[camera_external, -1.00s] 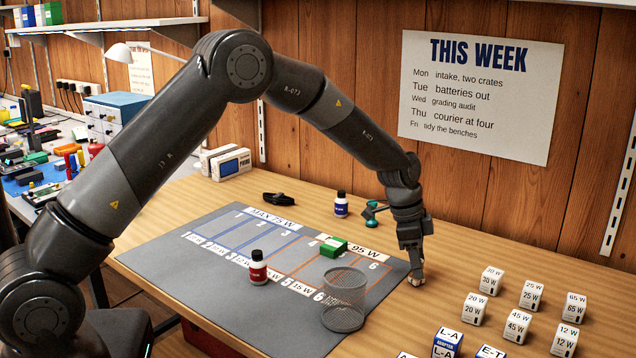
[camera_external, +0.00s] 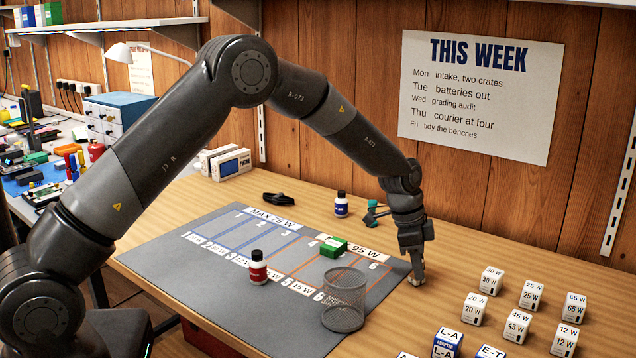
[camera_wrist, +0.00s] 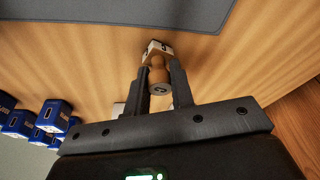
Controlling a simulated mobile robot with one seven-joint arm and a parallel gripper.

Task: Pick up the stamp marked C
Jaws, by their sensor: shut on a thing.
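A small wooden stamp (camera_wrist: 158,75) with a pale block end stands between the two fingers of my gripper (camera_wrist: 160,78) in the wrist view. The fingers press on it from both sides. In the external view my gripper (camera_external: 416,268) points down at the bench, right of the grey mat. The stamp (camera_external: 415,282) shows small at the fingertips, at bench level; I cannot tell whether it touches the bench.
The grey mat (camera_external: 205,262) carries a mesh cup (camera_external: 344,300), a red bottle (camera_external: 258,268) and a green box (camera_external: 333,247). Several white wattage blocks (camera_external: 517,325) stand to the right.

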